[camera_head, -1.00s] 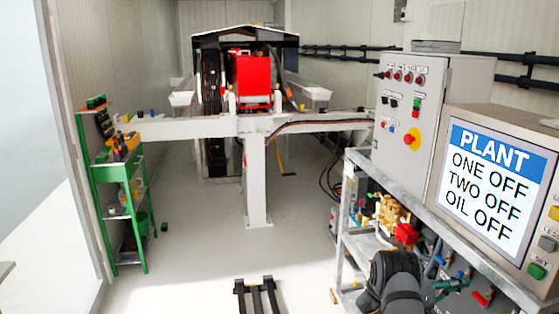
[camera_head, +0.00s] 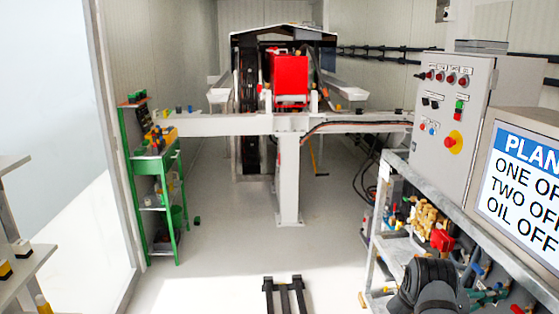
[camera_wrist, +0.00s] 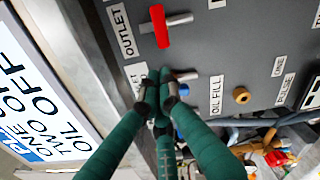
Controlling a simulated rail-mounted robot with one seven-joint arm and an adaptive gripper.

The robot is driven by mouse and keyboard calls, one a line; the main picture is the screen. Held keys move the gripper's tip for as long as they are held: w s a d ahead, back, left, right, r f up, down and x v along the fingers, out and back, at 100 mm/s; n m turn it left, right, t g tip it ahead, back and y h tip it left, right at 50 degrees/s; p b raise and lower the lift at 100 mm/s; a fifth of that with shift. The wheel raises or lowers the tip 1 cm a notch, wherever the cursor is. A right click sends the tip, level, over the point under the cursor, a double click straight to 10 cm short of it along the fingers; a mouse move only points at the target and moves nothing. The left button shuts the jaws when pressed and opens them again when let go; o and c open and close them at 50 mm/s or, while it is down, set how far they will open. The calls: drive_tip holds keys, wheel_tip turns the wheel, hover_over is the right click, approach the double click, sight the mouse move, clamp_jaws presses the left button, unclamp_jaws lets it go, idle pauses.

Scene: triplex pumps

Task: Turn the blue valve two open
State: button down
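In the wrist view my gripper (camera_wrist: 160,82) has green fingers with dark tips drawn close together in front of a grey panel. The tips lie over a metal valve stem (camera_wrist: 184,76), whose handle is mostly hidden. A small blue part (camera_wrist: 183,89) shows just beside the tips; I cannot tell whether it is the blue valve two's handle or whether the fingers touch it. In the head view my gripper's green fingers (camera_head: 490,296) show in part at lower right, beside the pump rack. The screen (camera_head: 522,190) is cut off at the right edge.
A red valve handle (camera_wrist: 160,27) sits near the OUTLET label, above the fingertips in the wrist view. A brass fitting (camera_wrist: 241,95) is to the right. The grey control box (camera_head: 452,115) stands on the metal rack (camera_head: 428,188). The floor left of the rack is open.

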drive_tip(key=shift+w+a+f+b, duration=0.15)
drive_tip(key=shift+w+b, duration=0.25)
drive_tip(key=shift+b, duration=0.4)
idle(0.6)
drive_tip(key=shift+s, duration=0.15)
drive_tip(key=shift+s+r, duration=0.25)
drive_tip(key=shift+s, duration=0.05)
drive_tip(key=a, duration=0.5)
drive_tip(key=shift+s+a, duration=0.25)
drive_tip(key=shift+a, duration=0.1)
